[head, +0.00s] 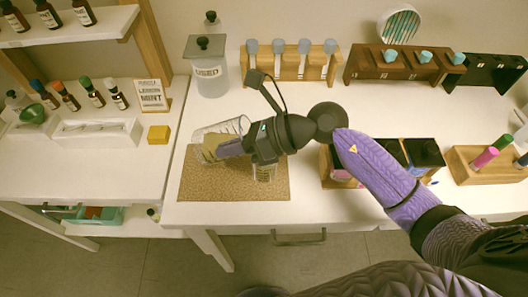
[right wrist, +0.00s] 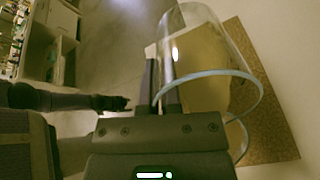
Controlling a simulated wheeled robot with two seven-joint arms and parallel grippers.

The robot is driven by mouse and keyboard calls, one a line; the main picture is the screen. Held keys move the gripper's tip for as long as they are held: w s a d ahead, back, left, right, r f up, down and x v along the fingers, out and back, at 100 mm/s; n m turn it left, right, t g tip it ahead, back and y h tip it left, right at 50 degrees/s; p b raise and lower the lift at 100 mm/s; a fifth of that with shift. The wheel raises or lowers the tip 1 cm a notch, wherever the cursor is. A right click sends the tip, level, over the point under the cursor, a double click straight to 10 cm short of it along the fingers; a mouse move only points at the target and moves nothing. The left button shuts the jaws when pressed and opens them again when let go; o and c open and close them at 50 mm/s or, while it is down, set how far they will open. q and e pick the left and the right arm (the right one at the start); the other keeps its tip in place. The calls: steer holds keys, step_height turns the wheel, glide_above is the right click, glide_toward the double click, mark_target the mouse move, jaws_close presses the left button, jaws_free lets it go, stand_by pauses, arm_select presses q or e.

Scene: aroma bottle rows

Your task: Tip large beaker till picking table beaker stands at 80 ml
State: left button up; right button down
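The large beaker (head: 207,146) is clear glass and lies strongly tilted, held above the left part of the speckled tan mat (head: 215,187). Yellowish colour shows through its wall; I cannot tell liquid from mat. My right gripper (head: 232,147) is shut on it. In the right wrist view its fingers (right wrist: 162,88) are close together at the glass wall, near the round rim (right wrist: 212,76). The small table beaker (head: 264,174) stands on the mat, mostly hidden under my right gripper; its level cannot be read. A dark shape in the wrist view appears to be my left gripper (right wrist: 112,103), its fingers unclear.
A lidded jar marked "USED" (head: 209,77) stands behind the mat. Wooden racks (head: 290,65) line the back. A box of dark-topped bottles (head: 326,168) stands right of the mat, under my right arm. A yellow block (head: 158,135) lies on the left table.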

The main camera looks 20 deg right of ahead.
arm_select(q)
steer(key=shift+a, duration=0.3)
steer(key=shift+d, duration=0.45)
stand_by(0.4)
arm_select(e)
steer(key=shift+r+p, duration=0.15)
steer(key=shift+p, duration=0.15)
steer(key=h+p, duration=0.1)
steer(key=p, duration=0.1)
steer(key=h+p, duration=0.1)
steer(key=p, duration=0.1)
steer(key=shift+w+a+f+g, duration=0.1)
steer(key=shift+a+f+g, duration=0.2)
steer(key=shift+f, duration=0.2)
arm_select(q)
steer(key=r, duration=0.4)
steer(key=shift+w+a+r, duration=0.25)
steer(key=shift+a+r, duration=0.1)
steer(key=shift+r, duration=0.05)
arm_select(e)
steer(key=shift+f+h, duration=0.25)
steer(key=shift+h, duration=0.05)
